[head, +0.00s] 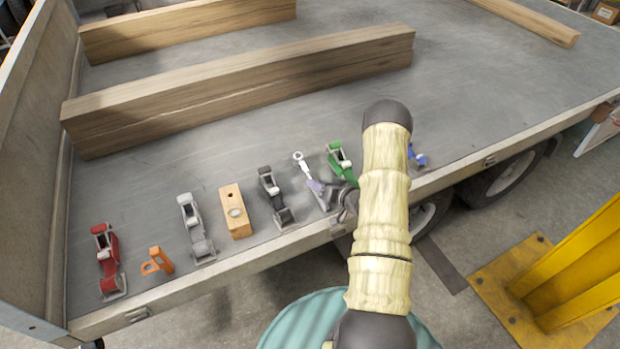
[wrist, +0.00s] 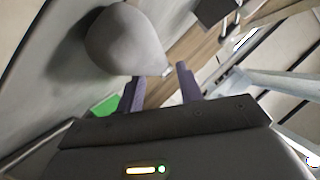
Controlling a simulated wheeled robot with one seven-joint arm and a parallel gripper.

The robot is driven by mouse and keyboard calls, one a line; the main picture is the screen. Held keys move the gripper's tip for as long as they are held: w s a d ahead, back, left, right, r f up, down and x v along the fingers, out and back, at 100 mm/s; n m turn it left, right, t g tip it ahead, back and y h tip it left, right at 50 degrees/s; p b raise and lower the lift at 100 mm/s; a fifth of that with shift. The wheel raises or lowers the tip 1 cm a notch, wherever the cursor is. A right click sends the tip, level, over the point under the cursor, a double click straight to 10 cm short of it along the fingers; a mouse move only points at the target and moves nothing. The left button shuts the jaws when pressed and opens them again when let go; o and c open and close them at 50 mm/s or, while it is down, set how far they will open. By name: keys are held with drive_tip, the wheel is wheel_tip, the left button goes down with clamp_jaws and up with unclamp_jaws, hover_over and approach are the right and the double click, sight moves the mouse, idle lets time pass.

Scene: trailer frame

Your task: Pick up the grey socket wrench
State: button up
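The grey socket wrench (head: 301,164) is a slim silver tool with a ring end, near the trailer's edge between a black hand plane and a green one. My gripper (head: 318,187) is at the wrench's near end, its purple fingers close to or around the shaft. Contact cannot be made out.
The black plane (head: 273,193) is close on the left and the green plane (head: 339,160) close on the right. A wooden plane (head: 235,213), grey plane (head: 196,230), orange tool (head: 157,262) and red plane (head: 107,262) continue left. Timber beams (head: 240,90) lie behind.

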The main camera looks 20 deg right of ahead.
drive_tip(key=shift+x, duration=0.85)
drive_tip(key=shift+w, duration=0.1)
drive_tip(key=shift+a, duration=0.1)
clamp_jaws()
drive_tip(key=shift+r, duration=0.15)
wheel_tip(320, 180, up, 10)
idle(0.4)
